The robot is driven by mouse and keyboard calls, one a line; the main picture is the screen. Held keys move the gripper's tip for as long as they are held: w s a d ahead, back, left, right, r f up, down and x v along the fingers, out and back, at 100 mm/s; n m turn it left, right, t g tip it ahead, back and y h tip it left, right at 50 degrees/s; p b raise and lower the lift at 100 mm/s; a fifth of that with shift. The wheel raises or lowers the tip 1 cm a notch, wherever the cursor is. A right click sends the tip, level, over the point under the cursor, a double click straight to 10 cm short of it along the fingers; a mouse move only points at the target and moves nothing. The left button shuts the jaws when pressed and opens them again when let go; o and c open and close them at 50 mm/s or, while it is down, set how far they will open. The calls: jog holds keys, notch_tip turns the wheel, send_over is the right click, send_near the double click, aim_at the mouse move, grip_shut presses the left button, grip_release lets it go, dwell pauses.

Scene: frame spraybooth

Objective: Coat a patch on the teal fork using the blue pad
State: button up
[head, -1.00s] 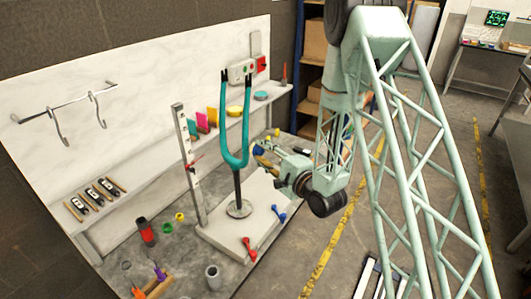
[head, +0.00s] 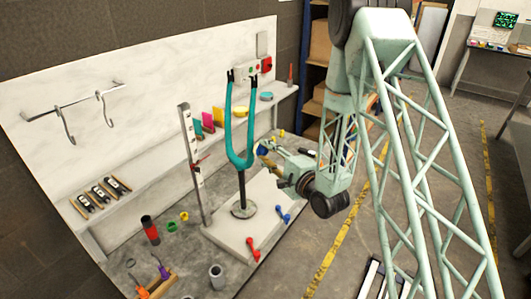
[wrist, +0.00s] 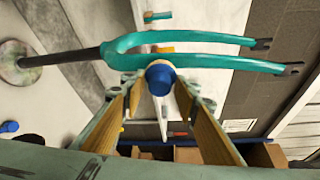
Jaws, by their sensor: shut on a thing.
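The teal fork (head: 233,140) stands upright on a black post with a round base, its prongs pointing up. In the wrist view the fork (wrist: 150,42) lies sideways, its curved crown near the fingers. My gripper (head: 263,155) is just right of the fork's lower bend. In the wrist view my gripper (wrist: 160,88) is shut on the blue pad (wrist: 159,80), a round blue piece with a tan rim. The pad's rim is right at the fork's lower edge there; I cannot tell whether they touch.
A white upright scale (head: 193,165) stands left of the fork. Red (head: 253,249) and blue (head: 284,213) clamps sit on the white base plate (head: 225,235). Coloured panels (head: 208,122) stand on the shelf behind. Cups and rings lie at the front left.

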jog(key=shift+w+a, duration=0.5)
jog(key=shift+a, duration=0.2)
dwell(0.8)
jog(key=shift+r, duration=1.85)
jog(key=shift+r+p, duration=0.1)
jog(key=shift+p, duration=0.2)
jog(key=shift+a+r+p, duration=0.1)
jog(key=shift+r+p, duration=0.35)
jog(key=shift+r, duration=1.4)
jog(key=shift+r, duration=0.1)
jog(key=shift+r+p, duration=0.5)
jog(key=shift+r, duration=1.25)
jog(key=shift+b, duration=0.35)
